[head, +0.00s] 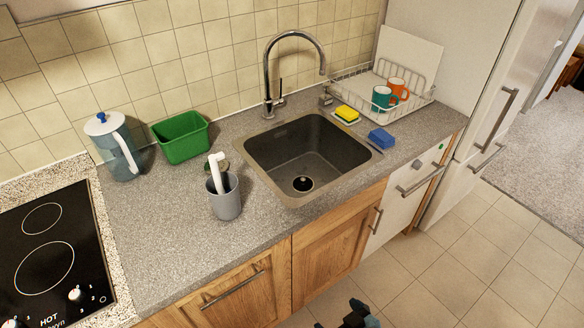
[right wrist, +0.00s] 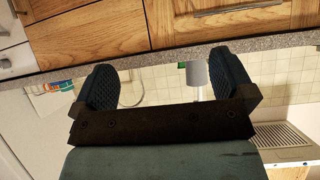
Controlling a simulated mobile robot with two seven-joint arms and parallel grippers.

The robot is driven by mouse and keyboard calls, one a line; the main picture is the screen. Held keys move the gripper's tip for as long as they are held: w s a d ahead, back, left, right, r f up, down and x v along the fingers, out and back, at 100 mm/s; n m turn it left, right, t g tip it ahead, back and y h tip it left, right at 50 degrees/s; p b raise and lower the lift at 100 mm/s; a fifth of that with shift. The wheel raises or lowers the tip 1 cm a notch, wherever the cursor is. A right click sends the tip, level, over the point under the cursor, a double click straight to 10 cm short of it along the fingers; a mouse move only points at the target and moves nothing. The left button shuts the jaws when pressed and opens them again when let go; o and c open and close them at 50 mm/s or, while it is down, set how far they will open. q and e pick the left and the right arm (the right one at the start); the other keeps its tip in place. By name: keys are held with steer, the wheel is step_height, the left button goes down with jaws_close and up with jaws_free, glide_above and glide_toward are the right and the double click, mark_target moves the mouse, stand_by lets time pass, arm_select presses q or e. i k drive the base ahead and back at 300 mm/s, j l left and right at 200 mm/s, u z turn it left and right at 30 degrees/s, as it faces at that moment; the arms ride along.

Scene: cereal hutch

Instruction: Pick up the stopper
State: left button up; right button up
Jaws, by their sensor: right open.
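A dark round piece with a pale centre (head: 303,184) sits at the bottom of the grey sink (head: 262,178); I cannot tell whether it is the stopper or the bare drain. A small dark round item (head: 223,165) lies on the counter behind the grey cup, partly hidden, and is too small to identify. My right gripper (head: 358,316) shows at the bottom edge of the head view, over the floor in front of the cabinets. In the right wrist view its two fingers (right wrist: 165,84) are wide apart with nothing between them. My left gripper is in neither view.
The grey cup (head: 226,198) holds a white-handled item. A green tub (head: 182,138), a jug (head: 118,150), a yellow sponge (head: 348,113), a blue sponge (head: 381,138) and a dish rack (head: 415,101) with mugs stand around. The tall faucet (head: 267,82) rises behind the sink.

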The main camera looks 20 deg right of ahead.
mark_target(302, 184)
steer(key=i+l+u, duration=0.1)
steer(key=l+u, duration=0.3)
steer(key=l, duration=0.2)
steer(key=l+u, duration=0.4)
steer(key=l, duration=0.2)
steer(key=l+u, duration=0.4)
steer(key=l, duration=0.25)
